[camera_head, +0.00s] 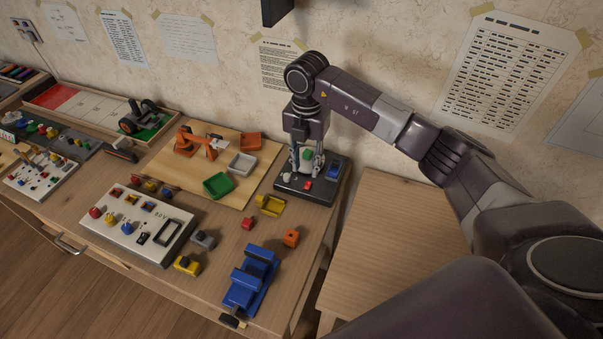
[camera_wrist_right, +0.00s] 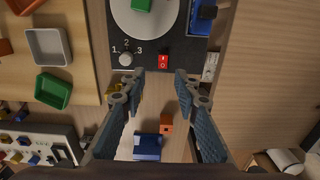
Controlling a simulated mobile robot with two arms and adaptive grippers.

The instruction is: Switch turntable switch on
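The turntable is a dark box (camera_head: 300,191) at the right end of the table, with a light round platter (camera_wrist_right: 140,15) and a green block (camera_wrist_right: 141,4) on it. Its red switch (camera_head: 308,185) also shows in the right wrist view (camera_wrist_right: 163,62), to the right of a dial (camera_wrist_right: 126,59) marked 1, 2, 3. My right gripper (camera_head: 306,168) points down over the box. In the right wrist view its fingers (camera_wrist_right: 159,76) are apart with nothing between them, and the switch appears just beyond the tips. I cannot tell whether they touch the box. My left gripper is not in view.
A blue part (camera_head: 334,170) sits on the box's right side. Red (camera_head: 247,223), orange (camera_head: 290,238) and yellow (camera_head: 270,205) blocks and a blue vise-like object (camera_head: 250,282) lie in front. A white control panel (camera_head: 130,222) stands to the left. The wall is close behind.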

